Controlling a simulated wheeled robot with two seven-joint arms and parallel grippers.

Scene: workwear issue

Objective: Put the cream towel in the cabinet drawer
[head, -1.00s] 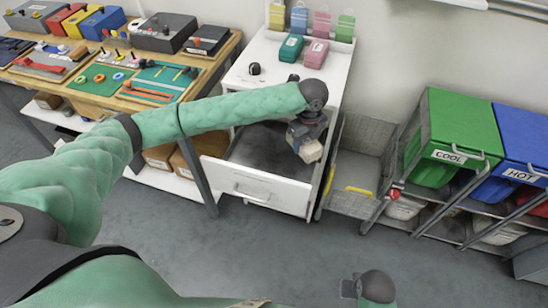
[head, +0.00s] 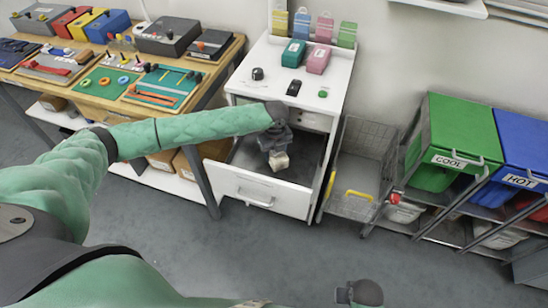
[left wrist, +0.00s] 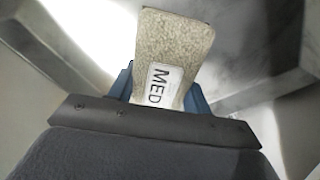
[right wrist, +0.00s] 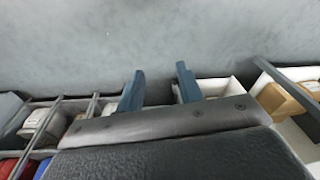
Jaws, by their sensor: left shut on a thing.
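The cream towel (head: 279,161) is held in my left gripper (head: 276,150), over the open cabinet drawer (head: 262,193). In the left wrist view the towel (left wrist: 172,45) stands between the blue fingers and carries a white label reading "MED". The drawer is pulled out from the white cabinet (head: 262,90) and its grey floor shows around the gripper. I cannot tell whether the towel touches the drawer floor. My right gripper (right wrist: 160,88) is open and empty, with bare floor beyond its parted fingers; in the head view it shows at the bottom (head: 343,294).
A wire basket (head: 358,170) with a yellow handle stands right of the drawer. Green (head: 452,140) and blue (head: 520,150) bins stand on a rack at the right. A wooden workbench (head: 110,70) is at the left. Colored boxes stand on the cabinet top. The floor in front is clear.

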